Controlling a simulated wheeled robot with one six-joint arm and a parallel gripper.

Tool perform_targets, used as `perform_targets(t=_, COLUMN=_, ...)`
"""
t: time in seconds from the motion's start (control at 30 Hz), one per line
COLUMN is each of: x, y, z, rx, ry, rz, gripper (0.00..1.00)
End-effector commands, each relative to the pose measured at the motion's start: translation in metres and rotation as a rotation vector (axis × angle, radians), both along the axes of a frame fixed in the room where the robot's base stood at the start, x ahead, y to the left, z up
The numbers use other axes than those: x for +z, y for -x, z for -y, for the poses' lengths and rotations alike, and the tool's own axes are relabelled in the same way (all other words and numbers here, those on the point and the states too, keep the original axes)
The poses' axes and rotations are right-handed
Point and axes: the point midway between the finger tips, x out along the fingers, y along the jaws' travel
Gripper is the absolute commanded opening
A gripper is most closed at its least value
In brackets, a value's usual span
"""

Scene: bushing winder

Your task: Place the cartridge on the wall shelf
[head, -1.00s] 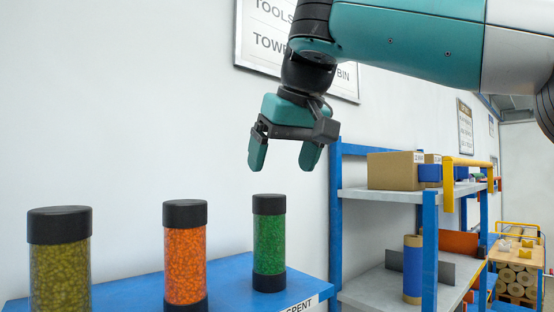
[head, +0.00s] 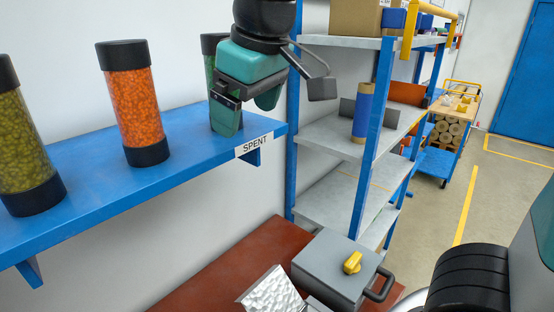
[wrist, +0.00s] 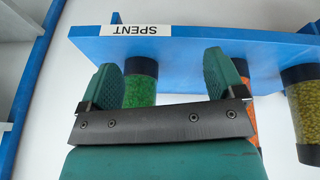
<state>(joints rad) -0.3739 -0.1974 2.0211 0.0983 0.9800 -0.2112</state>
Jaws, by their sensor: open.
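The blue wall shelf (head: 190,148) carries a "SPENT" label (head: 254,145) near its right end. Three clear, black-capped cartridges stand upright on it: yellow-green (head: 25,145), orange (head: 134,105) and green (head: 209,62). My gripper (head: 247,108) is open at the shelf's right end, in front of the green cartridge and hiding most of it. In the wrist view the shelf (wrist: 200,45) appears upside down. The green cartridge (wrist: 138,90) shows between the open fingers, nearer the left one; I cannot tell how deep it sits. Neither finger is closed on it.
A blue-framed rack (head: 330,207) stands right of the shelf, with a cardboard box (head: 354,18) and a blue cylinder (head: 362,110). Below is a red-brown bench (head: 215,272) with a grey box (head: 335,270) and a silvery packet (head: 271,293).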

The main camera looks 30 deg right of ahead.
Motion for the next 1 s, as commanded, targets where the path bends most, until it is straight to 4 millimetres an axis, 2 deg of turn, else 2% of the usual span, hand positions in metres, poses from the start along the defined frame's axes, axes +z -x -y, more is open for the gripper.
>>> perform_targets(t=0.03, x=-0.031, y=0.024, z=-0.003, rx=0.043, ry=-0.026, rz=-0.053, gripper=0.88)
perform_targets(t=0.13, x=-0.078, y=0.072, z=-0.018, rx=0.115, ry=-0.111, rz=-0.151, gripper=0.88)
perform_targets(t=0.23, x=-0.106, y=0.113, z=-0.030, rx=0.155, ry=-0.195, rz=-0.232, gripper=0.88)
perform_targets(t=0.33, x=-0.119, y=0.138, z=-0.037, rx=0.171, ry=-0.250, rz=-0.280, gripper=0.88)
perform_targets(t=0.47, x=-0.124, y=0.149, z=-0.039, rx=0.177, ry=-0.273, rz=-0.302, gripper=0.88)
perform_targets(t=1.0, x=-0.123, y=0.148, z=-0.039, rx=0.180, ry=-0.270, rz=-0.302, gripper=0.88)
